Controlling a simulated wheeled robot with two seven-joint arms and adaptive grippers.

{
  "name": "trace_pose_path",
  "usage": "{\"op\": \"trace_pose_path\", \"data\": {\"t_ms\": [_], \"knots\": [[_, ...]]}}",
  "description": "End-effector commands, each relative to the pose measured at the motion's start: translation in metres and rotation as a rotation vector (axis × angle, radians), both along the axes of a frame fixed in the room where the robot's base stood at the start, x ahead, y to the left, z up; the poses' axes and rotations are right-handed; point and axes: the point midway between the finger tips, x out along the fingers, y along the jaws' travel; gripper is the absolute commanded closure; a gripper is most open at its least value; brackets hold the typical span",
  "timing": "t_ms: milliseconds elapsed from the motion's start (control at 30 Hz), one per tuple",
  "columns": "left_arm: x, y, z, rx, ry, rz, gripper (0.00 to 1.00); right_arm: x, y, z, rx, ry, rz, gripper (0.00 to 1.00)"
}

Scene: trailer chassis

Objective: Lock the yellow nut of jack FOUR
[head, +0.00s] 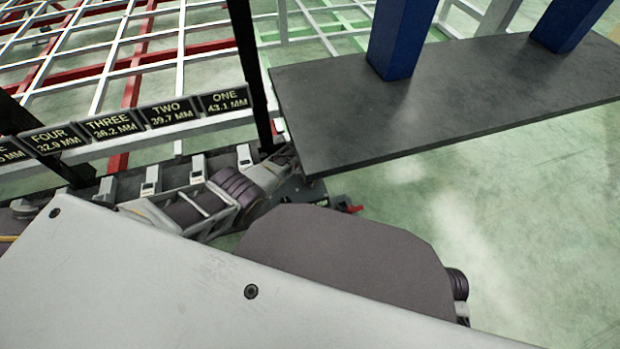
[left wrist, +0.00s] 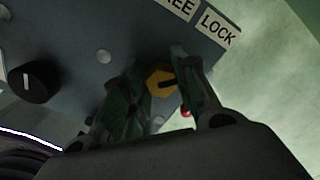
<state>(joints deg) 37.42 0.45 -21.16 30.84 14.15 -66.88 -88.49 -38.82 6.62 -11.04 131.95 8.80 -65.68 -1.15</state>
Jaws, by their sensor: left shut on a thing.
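In the left wrist view the yellow nut (left wrist: 160,79) sits on a grey panel (left wrist: 105,30), with a dark slot or pointer across it. My left gripper (left wrist: 161,84) has one finger on each side of the nut and is shut on it. Above the nut on the panel are a LOCK label (left wrist: 216,26) and a cut-off label ending in "REE". In the head view the FOUR sign (head: 56,139) stands in a row of jack readouts; its number is around 32 MM. My left arm hides the area below. My right gripper is not in view.
A black knob (left wrist: 36,81) is on the panel left of the nut. In the head view a dark tabletop (head: 430,100) with blue posts (head: 400,38) fills the upper right. A red and white frame (head: 130,70) lies behind the signs. Green floor at right is clear.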

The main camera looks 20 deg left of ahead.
Motion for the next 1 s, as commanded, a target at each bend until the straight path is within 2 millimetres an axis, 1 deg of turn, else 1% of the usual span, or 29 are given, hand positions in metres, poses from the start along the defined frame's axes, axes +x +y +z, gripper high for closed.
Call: {"op": "trace_pose_path", "data": {"t_ms": [200,567,600,733,1000], "knots": [[0.0001,-0.0009,-0.0001,-0.001,-0.001,-0.037,0.95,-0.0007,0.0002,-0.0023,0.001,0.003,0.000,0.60],[0.0001,-0.0010,-0.0001,-0.001,0.000,-0.039,0.95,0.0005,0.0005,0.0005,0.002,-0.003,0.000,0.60],[0.0001,-0.0010,-0.0001,-0.001,0.000,-0.039,0.66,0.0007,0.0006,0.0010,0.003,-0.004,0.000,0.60],[0.0001,-0.0008,-0.0001,-0.001,0.000,-0.039,0.49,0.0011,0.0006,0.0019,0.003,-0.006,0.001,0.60],[0.0001,-0.0004,-0.0001,0.000,0.000,-0.038,0.49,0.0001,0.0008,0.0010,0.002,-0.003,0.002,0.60]]}}
